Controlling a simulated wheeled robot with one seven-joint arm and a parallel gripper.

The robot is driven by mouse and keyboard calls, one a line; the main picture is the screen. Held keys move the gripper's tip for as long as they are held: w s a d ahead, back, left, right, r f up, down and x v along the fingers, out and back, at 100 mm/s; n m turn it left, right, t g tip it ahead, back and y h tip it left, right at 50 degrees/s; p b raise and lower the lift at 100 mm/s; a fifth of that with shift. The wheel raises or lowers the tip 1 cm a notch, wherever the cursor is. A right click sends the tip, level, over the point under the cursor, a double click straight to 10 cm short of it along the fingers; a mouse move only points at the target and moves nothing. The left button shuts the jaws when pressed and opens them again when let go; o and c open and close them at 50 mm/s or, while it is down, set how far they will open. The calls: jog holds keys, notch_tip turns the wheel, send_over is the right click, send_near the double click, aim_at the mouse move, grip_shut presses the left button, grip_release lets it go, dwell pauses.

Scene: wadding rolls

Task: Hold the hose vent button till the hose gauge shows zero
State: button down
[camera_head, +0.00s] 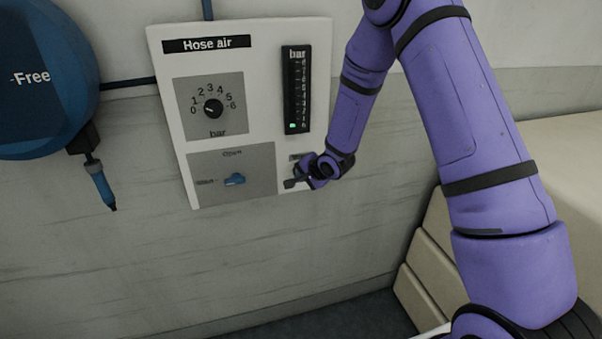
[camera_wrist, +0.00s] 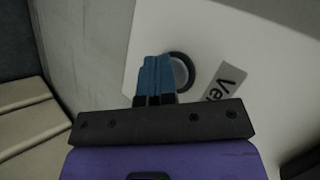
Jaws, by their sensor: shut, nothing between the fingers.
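The hose gauge (camera_head: 296,90) is a black upright bar scale on the white "Hose air" panel. One green segment is lit near its bottom; the numbers are too small to read surely. The vent button (camera_wrist: 181,73) is a pale disc in a dark ring in the wrist view, beside a label starting "Ve". My gripper (camera_head: 290,183) is at the panel's lower right corner, shut and empty. Its blue fingers (camera_wrist: 155,62) overlap the button's left part in the wrist view. I cannot tell whether they press it. The gripper hides the button in the head view.
A dial knob (camera_head: 213,108) marked 0 to 6 bar sits at the panel's upper left. A blue valve handle (camera_head: 234,180) is below it, under "Open". A blue hose reel (camera_head: 40,110) hangs at the left. Beige drawers (camera_head: 430,262) stand at the lower right.

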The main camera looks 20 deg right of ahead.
jog(key=shift+s, duration=0.15)
dwell(0.7)
jog(key=shift+s, duration=0.7)
jog(key=shift+s, duration=0.1)
jog(key=shift+s, duration=2.4)
jog(key=shift+r, duration=0.1)
